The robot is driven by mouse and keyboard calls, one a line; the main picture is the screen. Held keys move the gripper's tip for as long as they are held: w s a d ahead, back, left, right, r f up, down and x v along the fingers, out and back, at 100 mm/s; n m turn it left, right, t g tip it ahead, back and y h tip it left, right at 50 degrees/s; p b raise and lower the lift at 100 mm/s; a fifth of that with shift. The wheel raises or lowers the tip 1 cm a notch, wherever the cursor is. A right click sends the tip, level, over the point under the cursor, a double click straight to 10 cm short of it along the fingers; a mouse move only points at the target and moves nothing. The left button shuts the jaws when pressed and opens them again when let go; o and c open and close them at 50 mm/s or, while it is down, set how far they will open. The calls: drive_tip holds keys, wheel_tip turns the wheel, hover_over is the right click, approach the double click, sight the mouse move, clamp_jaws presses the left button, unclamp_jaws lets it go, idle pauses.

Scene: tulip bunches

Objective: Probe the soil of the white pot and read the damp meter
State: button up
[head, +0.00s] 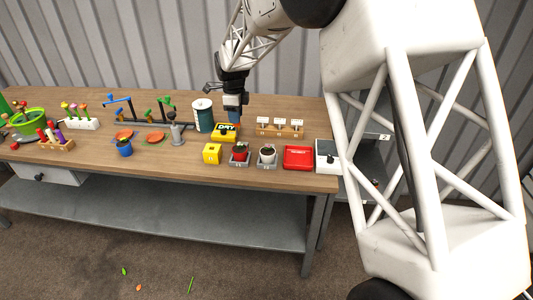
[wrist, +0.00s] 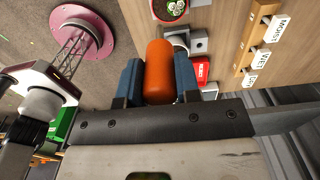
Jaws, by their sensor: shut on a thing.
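The white pot (head: 267,151) stands in a grey holder near the front edge of the table and holds dark soil. My gripper (head: 236,119) is above the table, behind and left of the white pot, at the yellow box marked DRY (head: 226,132). In the wrist view its blue fingers (wrist: 158,82) are shut on an orange rounded handle (wrist: 160,68). What lies below the handle is hidden, so I cannot see a probe tip. A second yellow box (head: 212,153) stands at the table's front edge.
A red pot (head: 240,155) stands left of the white pot, and a red tray (head: 298,158) right of it. A wooden rack (head: 280,132) with three cards stands behind.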

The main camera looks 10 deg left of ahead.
drive_tip(key=d, duration=1.1)
drive_tip(key=shift+f, duration=0.2)
drive_tip(key=shift+f, duration=2.65)
drive_tip(key=shift+f, duration=0.75)
idle(1.4)
drive_tip(key=shift+r, duration=0.1)
wheel_tip(320, 180, up, 7)
idle(1.1)
idle(0.4)
